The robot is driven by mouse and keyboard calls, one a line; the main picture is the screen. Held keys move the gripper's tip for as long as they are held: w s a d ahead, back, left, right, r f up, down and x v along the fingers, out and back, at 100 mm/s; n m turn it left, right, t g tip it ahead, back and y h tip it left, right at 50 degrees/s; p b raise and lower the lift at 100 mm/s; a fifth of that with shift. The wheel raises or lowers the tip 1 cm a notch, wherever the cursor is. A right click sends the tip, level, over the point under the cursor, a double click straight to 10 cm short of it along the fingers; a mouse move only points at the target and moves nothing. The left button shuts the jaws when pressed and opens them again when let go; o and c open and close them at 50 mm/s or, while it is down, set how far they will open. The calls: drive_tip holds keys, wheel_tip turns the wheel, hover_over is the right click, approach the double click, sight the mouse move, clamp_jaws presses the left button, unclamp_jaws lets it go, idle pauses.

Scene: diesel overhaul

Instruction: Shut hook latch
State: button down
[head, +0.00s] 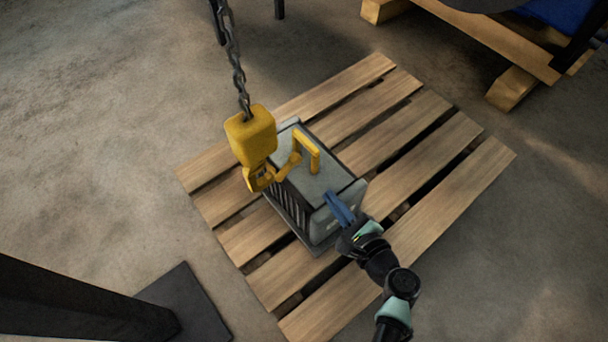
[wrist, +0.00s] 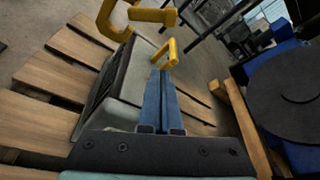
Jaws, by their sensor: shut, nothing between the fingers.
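A yellow hook block (head: 250,137) hangs on a chain over the left side of a grey ribbed unit. Its yellow hook (head: 258,179) is low beside the unit's yellow handle (head: 312,150). A yellow bar, apparently the latch (head: 287,168), sticks out from the hook toward the handle, so the latch looks open. The wrist view shows the hook (wrist: 106,22), the bar (wrist: 152,15) and the handle (wrist: 170,50); whether hook and handle touch is unclear. My gripper (head: 331,198) is shut and empty over the unit's near right end, apart from the latch.
The grey unit (head: 325,183) sits on a wooden pallet (head: 420,130). The chain (head: 238,75) rises from the hook block. A dark post with a base plate (head: 190,295) stands lower left. Timber blocks (head: 512,88) and a blue object lie upper right.

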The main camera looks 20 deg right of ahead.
drive_tip(key=b+x, duration=0.5)
drive_tip(key=x, duration=0.5)
drive_tip(key=shift+s+a+r+p, duration=0.2)
drive_tip(key=shift+a+r+p, duration=0.35)
drive_tip(key=shift+r, duration=0.35)
drive_tip(key=shift+s+a+r+p, duration=0.2)
drive_tip(key=shift+a+r+p, duration=0.3)
drive_tip(key=shift+r, duration=0.35)
drive_tip(key=shift+w+b, duration=0.1)
drive_tip(key=shift+b, duration=0.2)
drive_tip(key=shift+a+r+n, duration=0.1)
drive_tip(key=shift+r+n, duration=0.05)
drive_tip(key=shift+n, duration=0.15)
